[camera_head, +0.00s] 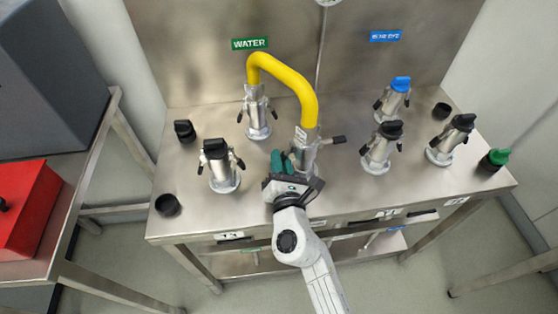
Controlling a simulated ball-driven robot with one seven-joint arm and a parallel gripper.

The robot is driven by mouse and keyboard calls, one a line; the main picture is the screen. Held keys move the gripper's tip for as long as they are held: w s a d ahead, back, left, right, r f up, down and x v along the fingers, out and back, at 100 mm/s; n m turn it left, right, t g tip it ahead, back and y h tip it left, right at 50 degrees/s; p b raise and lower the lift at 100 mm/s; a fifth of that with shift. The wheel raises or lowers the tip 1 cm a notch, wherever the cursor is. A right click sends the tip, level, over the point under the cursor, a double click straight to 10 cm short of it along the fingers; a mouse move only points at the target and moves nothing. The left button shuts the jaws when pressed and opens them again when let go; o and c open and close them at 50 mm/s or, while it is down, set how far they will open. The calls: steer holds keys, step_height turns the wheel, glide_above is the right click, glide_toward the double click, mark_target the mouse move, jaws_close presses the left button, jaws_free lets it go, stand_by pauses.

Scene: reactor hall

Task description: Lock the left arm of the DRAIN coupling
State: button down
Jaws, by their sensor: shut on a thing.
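The coupling at the right end of the yellow hose (306,92) sits on a metal post on the bench. I take it for the DRAIN coupling (306,137); its small label is too small to read. Its right arm (333,140) sticks out sideways to the right. My gripper (281,160), with green fingertips, is at the coupling's left side, shut on its left arm. The fingers mostly hide that arm, so its exact angle cannot be told.
The hose's other end joins a coupling (255,105) below the WATER sign (250,43). Capped couplings stand at left (219,168) and right (381,147). Loose black caps (168,205) lie on the steel bench (345,199). A red box (28,207) is on the left table.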

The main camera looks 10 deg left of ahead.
steer(key=shift+d, duration=0.1)
steer(key=c, duration=1.2)
jaws_free()
steer(key=shift+r, duration=0.1)
